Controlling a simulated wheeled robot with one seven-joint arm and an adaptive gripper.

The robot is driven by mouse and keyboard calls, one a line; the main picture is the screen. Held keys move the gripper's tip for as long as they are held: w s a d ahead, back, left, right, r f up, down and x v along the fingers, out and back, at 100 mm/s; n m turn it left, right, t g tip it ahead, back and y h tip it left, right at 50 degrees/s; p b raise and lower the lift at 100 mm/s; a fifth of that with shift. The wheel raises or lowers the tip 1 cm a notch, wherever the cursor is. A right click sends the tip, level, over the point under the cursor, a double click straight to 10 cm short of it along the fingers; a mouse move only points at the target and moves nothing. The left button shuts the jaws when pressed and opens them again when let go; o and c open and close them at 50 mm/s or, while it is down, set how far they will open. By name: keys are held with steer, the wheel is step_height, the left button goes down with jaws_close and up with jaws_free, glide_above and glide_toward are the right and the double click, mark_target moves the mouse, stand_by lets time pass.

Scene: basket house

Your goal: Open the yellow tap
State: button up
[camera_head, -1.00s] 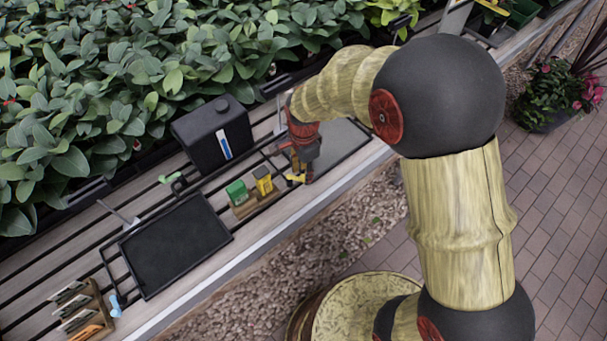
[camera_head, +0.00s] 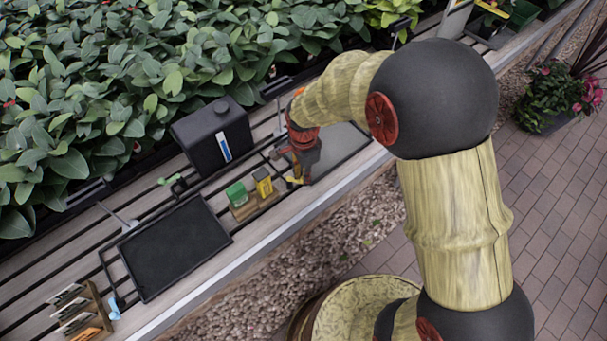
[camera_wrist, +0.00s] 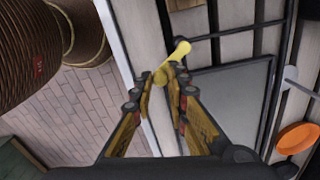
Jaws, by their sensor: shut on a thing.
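The yellow tap (camera_wrist: 178,52) shows in the wrist view between and just past my fingertips, with its handle slanting up to the right. In the head view only a small yellow part of the tap (camera_head: 292,181) shows beside the fingers. My gripper (camera_wrist: 161,76) is shut on the tap's near end. In the head view my gripper (camera_head: 302,172) points down at the bench, by the front edge of a grey tray. The tap's base and outlet are hidden or too small to tell.
A green block (camera_head: 236,194) and a yellow block (camera_head: 263,182) stand on a wooden holder just left of my gripper. A black canister (camera_head: 213,135) stands behind. A black tray (camera_head: 175,247) lies further left. An orange disc (camera_wrist: 297,138) is at right in the wrist view.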

steer(key=shift+w+r, duration=0.1)
jaws_close()
steer(key=n+p, duration=0.1)
steer(key=n, duration=0.1)
steer(key=w+n+p, duration=0.2)
steer(key=n+p, duration=0.1)
steer(key=shift+d+n, duration=0.15)
steer(key=shift+n, duration=0.15)
steer(key=n+p, duration=0.1)
steer(key=w+n, duration=0.1)
steer(key=n, duration=0.1)
steer(key=shift+w+p, duration=0.25)
steer(key=shift+p, duration=0.1)
steer(key=shift+w+a+n+p, duration=0.2)
steer(key=shift+w+n+p, duration=0.05)
steer(key=shift+n, duration=0.4)
steer(key=shift+w+a+n+p, duration=0.2)
steer(key=shift+n, duration=0.45)
steer(key=o, duration=0.7)
jaws_free()
steer(key=shift+o, duration=0.7)
